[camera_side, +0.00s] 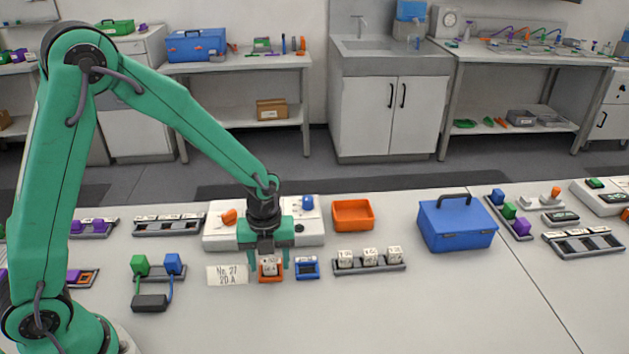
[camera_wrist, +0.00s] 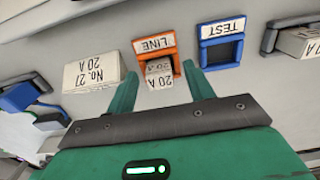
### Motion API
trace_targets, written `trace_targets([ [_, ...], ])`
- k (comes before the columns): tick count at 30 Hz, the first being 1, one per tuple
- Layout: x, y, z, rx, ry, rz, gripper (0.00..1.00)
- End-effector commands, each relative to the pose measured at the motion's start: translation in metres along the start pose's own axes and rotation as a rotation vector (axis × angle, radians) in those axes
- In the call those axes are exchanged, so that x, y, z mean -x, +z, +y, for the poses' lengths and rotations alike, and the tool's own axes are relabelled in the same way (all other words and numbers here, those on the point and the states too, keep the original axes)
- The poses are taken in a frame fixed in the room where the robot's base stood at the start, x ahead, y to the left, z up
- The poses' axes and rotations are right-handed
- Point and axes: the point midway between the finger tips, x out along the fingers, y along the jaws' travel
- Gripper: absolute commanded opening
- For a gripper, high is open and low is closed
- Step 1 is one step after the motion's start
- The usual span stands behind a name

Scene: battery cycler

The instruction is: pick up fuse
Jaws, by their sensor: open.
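A white fuse (camera_side: 269,266) marked 20 A sits in the orange LINE holder (camera_side: 270,279) on the bench. In the wrist view the fuse (camera_wrist: 158,70) stands in the orange LINE holder (camera_wrist: 155,45), with its label upside down. My gripper (camera_side: 269,262) points down over the holder. Its green fingers are open, one on each side of the fuse, also in the wrist view (camera_wrist: 160,71). Gaps show between fuse and fingers in the wrist view. The blue TEST holder (camera_side: 307,274) beside it looks empty, also in the wrist view (camera_wrist: 221,50).
A grey rack (camera_side: 370,269) with three white fuses is to the right. Behind are a white unit (camera_side: 222,240) and an orange bin (camera_side: 353,214). A blue toolbox (camera_side: 457,228) stands farther right. The front bench is clear.

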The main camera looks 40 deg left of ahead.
Motion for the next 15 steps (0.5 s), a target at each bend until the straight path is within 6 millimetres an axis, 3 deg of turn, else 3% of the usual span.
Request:
trace_targets([
  [2, 0.0002, 0.0, 0.0, 0.0, 0.0, 0.0, 0.53],
  [10, 0.0002, 0.0, 0.0, 0.0, 0.0, 0.0, 0.04],
  [15, 0.0003, 0.0001, -0.0001, 0.0, 0.0, 0.0, 0.04],
])
